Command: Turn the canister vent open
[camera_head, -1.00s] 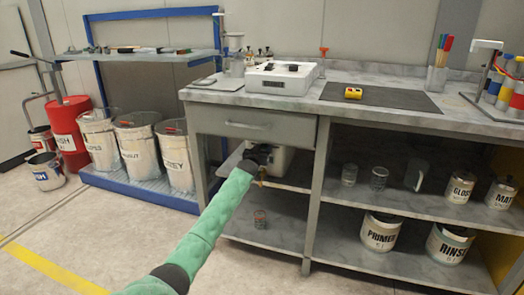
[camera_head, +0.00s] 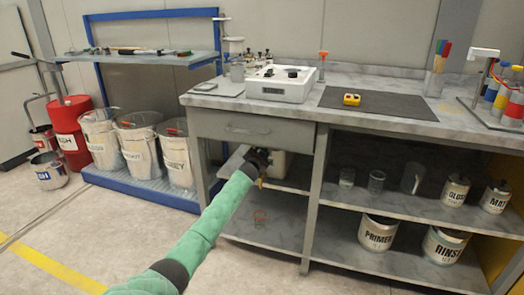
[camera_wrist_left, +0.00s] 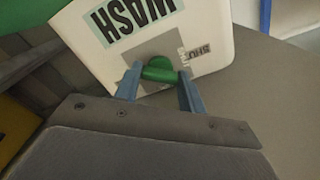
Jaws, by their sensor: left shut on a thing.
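The white canister (camera_head: 279,163) stands in the bench's left bay, under the drawer, mostly hidden behind my left gripper (camera_head: 263,163). In the left wrist view, the canister (camera_wrist_left: 212,32) has a large label that seems to read WASH, seen upside down. A green vent knob (camera_wrist_left: 158,69) sits on a grey patch of its face. A small label (camera_wrist_left: 198,54) beside the knob seems to begin with SHU. My left gripper (camera_wrist_left: 160,84) has its two blue-grey fingers on either side of the knob and is shut on it. My right gripper is not in view.
The drawer (camera_head: 248,128) is closed above the bay, and a bench leg (camera_head: 314,200) stands to its right. Labelled buckets (camera_head: 137,150) stand to the left. The floor in front is clear.

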